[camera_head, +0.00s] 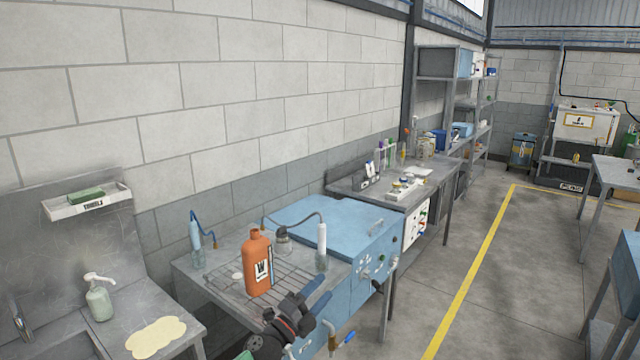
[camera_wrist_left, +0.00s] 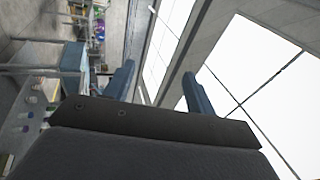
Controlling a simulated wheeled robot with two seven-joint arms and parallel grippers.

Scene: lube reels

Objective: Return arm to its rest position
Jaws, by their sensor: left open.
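My left gripper (camera_head: 318,290) is in the lower middle of the head view, in front of the steel bench's front edge. Its blue fingers stand apart with nothing between them. In the left wrist view the two fingers (camera_wrist_left: 158,88) are spread and empty, with a bright window behind them. An orange bottle (camera_head: 257,264) with a W label stands upright on the wire rack, just behind and to the left of the gripper, apart from it. My right gripper does not show in either view.
The wire rack (camera_head: 222,277) lies on the bench, beside a blue cabinet (camera_head: 345,228). A soap dispenser (camera_head: 99,300) stands by the sink at left. Floor right of the benches is clear up to the yellow line (camera_head: 470,275).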

